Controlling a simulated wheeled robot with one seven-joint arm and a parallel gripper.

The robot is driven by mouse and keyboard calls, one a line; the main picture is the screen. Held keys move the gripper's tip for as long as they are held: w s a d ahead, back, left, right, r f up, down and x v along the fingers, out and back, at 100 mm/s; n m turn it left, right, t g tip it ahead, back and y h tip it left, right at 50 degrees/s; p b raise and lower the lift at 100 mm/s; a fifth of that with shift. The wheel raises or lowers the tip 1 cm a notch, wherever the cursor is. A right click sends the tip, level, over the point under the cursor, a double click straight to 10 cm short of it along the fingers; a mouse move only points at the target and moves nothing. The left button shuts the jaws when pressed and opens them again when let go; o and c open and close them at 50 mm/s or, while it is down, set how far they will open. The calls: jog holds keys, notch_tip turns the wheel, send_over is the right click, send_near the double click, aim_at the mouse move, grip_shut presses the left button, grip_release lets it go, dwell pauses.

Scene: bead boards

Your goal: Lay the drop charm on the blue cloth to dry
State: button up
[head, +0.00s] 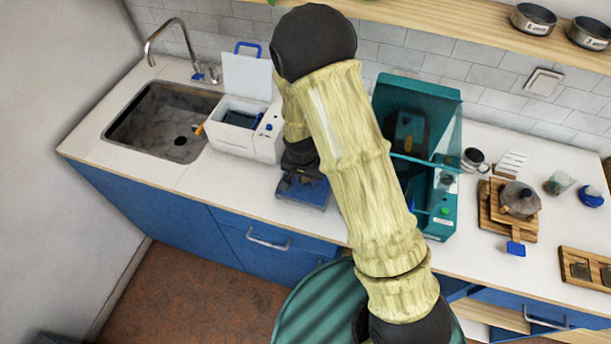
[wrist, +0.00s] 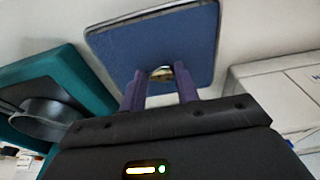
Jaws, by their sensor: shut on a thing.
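The blue cloth (wrist: 203,35) lies flat on the counter in a pale-edged piece. It also shows in the head view (head: 311,196), partly covered by my arm. My gripper (wrist: 161,73) is over the cloth, its two purple fingers pointing at it. The fingers are shut on a small, partly yellowish thing at their tips, which I take to be the drop charm (wrist: 162,74). Its shape is mostly hidden by the fingers. I cannot tell whether it touches the cloth. In the head view the charm is hidden behind my arm.
A white open-lidded machine (head: 238,143) stands left of the cloth, beside the sink (head: 165,120). A teal cabinet-like machine (head: 445,207) stands to the right. Farther right, a moka pot (head: 519,198) stands on wooden boards. The counter's front edge is close to the cloth.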

jog(key=o, duration=0.9)
jog(key=shift+o, duration=0.2)
notch_tip(320, 180, up, 12)
jog(key=s+b, duration=0.1)
jog(key=shift+s+a, duration=0.3)
dwell(0.4)
